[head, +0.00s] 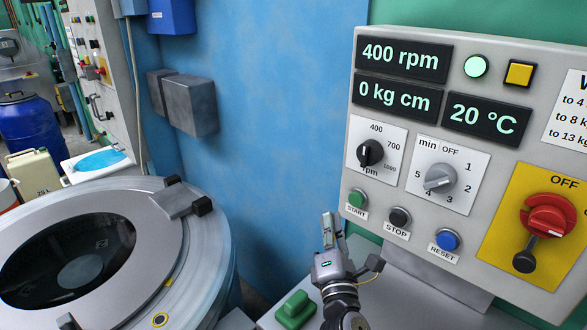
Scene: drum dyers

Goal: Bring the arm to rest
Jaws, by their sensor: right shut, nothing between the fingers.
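My right gripper (330,225) is shut and empty. It points up in front of the lower left part of the control panel (510,105), just left of the green START button (357,198). I cannot tell whether it touches the panel. The displays read 400 rpm, 0 kg cm and 20 °C, and a round lamp (475,66) glows pale green. The black rpm knob (370,153) and the grey min knob (440,178) sit above the buttons. My left gripper is out of view.
A large round drum lid (190,258) with a dark window fills the lower left. A green block (296,308) lies at the bottom, left of my right wrist. A red rotary switch (548,217) is at right. Grey boxes (190,103) jut from the blue wall.

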